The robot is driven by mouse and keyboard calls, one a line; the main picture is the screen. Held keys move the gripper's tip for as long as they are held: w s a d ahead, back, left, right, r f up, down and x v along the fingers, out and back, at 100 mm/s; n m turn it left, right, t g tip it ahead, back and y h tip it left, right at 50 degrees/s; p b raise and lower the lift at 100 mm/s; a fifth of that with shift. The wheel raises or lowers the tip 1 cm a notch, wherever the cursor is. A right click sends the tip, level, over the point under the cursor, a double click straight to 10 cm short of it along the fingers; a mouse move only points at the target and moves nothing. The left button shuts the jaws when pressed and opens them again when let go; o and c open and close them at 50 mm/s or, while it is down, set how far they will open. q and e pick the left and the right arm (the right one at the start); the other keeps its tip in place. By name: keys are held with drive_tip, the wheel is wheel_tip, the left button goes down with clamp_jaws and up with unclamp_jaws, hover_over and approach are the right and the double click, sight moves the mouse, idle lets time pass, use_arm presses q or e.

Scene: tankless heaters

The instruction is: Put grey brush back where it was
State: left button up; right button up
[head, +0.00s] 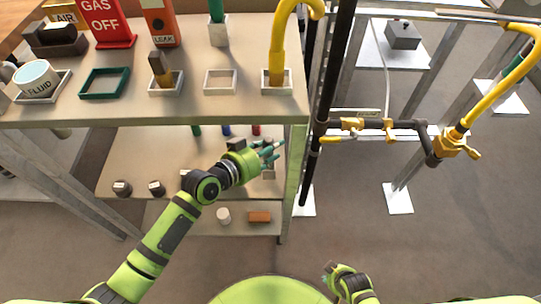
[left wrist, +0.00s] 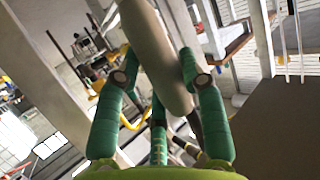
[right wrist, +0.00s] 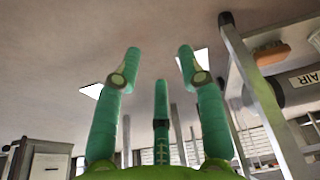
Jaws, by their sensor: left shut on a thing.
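My left gripper (head: 272,150) is beside the front right corner of the shelf unit, below its top board. In the left wrist view the fingers (left wrist: 160,80) close around a long grey-brown rounded piece (left wrist: 155,55), which looks like the grey brush. In the head view the hand mostly hides it. On the top board (head: 130,112), a white square holder (head: 220,92) and a green tray (head: 103,96) are empty. My right gripper (head: 330,268) is low in the head view; its fingers (right wrist: 155,75) are apart and empty in the right wrist view.
The top board also carries a FLUID cup (head: 37,78), a brown block-like tool (head: 160,68), a yellow hooked pipe (head: 277,60) and a red GAS OFF sign (head: 105,22). A black post (head: 330,75) and pipework (head: 385,125) stand right of the shelf. Open floor (head: 350,230) lies in front.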

use_arm(q)
drive_tip(key=shift+f, duration=1.2)
drive_tip(key=shift+f+b, duration=0.2)
drive_tip(key=shift+b, duration=0.2)
drive_tip(key=o, duration=1.1)
drive_tip(key=shift+o, duration=0.2)
drive_tip(key=shift+r, duration=0.15)
drive_tip(key=shift+s+a+r+p, duration=0.1)
drive_tip(key=shift+a+p, duration=0.05)
drive_tip(key=shift+p, duration=0.15)
drive_tip(key=p+v, duration=0.1)
drive_tip(key=v, duration=1)
drive_tip(key=shift+s+a, duration=0.15)
drive_tip(key=shift+s, duration=0.1)
